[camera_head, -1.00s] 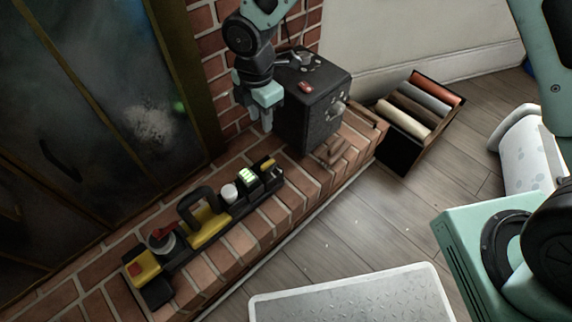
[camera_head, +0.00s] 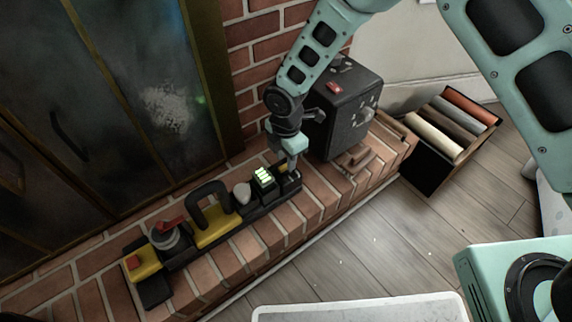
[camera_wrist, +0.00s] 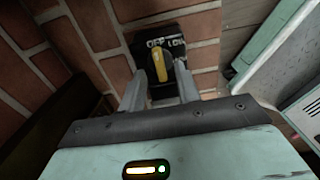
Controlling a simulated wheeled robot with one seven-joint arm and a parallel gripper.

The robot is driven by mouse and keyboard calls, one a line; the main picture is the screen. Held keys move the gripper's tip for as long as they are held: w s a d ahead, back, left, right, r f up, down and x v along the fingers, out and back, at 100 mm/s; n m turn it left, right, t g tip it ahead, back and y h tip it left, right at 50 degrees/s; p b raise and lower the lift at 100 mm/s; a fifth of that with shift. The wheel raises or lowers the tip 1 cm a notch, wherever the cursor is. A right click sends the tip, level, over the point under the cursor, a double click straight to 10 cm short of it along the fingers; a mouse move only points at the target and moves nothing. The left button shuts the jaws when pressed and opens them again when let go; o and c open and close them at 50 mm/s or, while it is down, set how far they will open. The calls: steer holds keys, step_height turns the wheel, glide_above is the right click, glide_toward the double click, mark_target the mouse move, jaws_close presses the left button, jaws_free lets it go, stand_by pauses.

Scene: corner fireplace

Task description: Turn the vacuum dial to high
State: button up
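The vacuum dial (camera_wrist: 158,64) is a yellow pointer knob on a black plate marked "OFF" and "LOW" in the wrist view. Its upper end points near "OFF". No "HIGH" label can be read. My gripper (camera_wrist: 160,84) is open, with one finger on each side of the dial. Whether the fingers touch it I cannot tell. In the head view my gripper (camera_head: 291,160) points down at the right end of the long black and yellow panel (camera_head: 212,232) on the brick ledge, largely covering the dial there.
Left along the panel are a lit green display (camera_head: 264,174), a white knob (camera_head: 242,191), a black handle (camera_head: 210,205) and a red lever (camera_head: 170,226). A dark metal box (camera_head: 345,115) stands close right of my gripper. A crate of rolls (camera_head: 440,160) sits beyond the ledge.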

steer(key=shift+f, duration=1.05)
jaws_close()
